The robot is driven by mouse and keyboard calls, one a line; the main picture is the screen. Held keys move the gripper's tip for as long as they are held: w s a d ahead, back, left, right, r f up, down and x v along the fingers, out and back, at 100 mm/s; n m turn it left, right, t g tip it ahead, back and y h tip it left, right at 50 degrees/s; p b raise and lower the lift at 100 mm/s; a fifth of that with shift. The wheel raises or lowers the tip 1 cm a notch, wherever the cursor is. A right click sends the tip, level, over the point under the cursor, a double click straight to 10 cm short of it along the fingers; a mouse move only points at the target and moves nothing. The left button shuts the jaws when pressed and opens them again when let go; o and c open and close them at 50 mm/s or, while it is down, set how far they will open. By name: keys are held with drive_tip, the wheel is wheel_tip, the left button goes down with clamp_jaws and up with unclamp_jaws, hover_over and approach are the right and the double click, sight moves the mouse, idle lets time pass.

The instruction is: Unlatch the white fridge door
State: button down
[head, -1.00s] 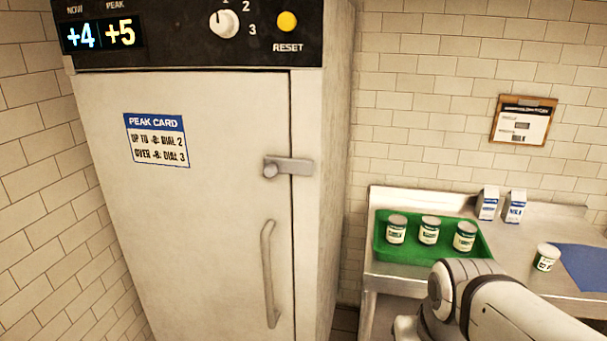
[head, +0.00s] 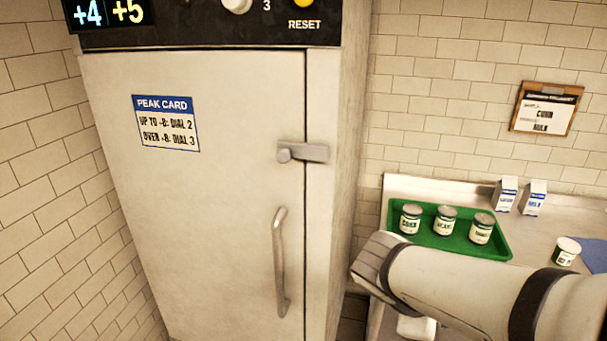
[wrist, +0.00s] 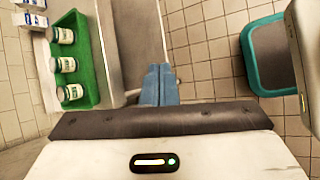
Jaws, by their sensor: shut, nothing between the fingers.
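The white fridge door (head: 225,225) is closed in the head view. A vertical bar handle (head: 279,262) is on the door below the latch. In the wrist view my gripper (wrist: 159,72) shows as two blue-grey fingers, shut together with nothing between them. It is apart from the latch. In the head view my arm is right of the fridge, and the fingers cannot be made out.
A steel counter (head: 400,187) stands right of the fridge. It carries a green tray (head: 420,240) of several tins, two cartons (head: 520,197) and a tub (head: 566,251). A teal-rimmed bin (wrist: 250,60) stands on the floor in the wrist view. The space before the door is clear.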

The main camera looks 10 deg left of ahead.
drive_tip(key=w+a+r+n+t+y, duration=0.1)
drive_tip(key=a+r+n+t, duration=0.2)
drive_tip(key=a, duration=0.7)
drive_tip(key=w+a+r+n+t+y+b, duration=0.1)
drive_tip(key=a+r+n+t+y, duration=0.1)
drive_tip(key=a+r+n+t, duration=0.2)
drive_tip(key=w+a+r+n+t+y, duration=0.1)
drive_tip(key=a+r+n+t+y, duration=0.1)
drive_tip(key=a+n+t, duration=0.6)
drive_tip(key=a+r+n, duration=0.1)
drive_tip(key=a+n, duration=0.6)
drive_tip(key=shift+w+a+r, duration=0.35)
drive_tip(key=shift+w+a, duration=0.05)
drive_tip(key=shift+w, duration=0.1)
drive_tip(key=p, duration=0.2)
approach(301, 154)
drive_tip(key=w+a+f, duration=0.2)
drive_tip(key=w+f, duration=0.1)
drive_tip(key=w, duration=0.1)
drive_tip(key=shift+w+r+p, duration=0.25)
drive_tip(key=shift+r+p, duration=0.05)
drive_tip(key=shift+r, duration=0.4)
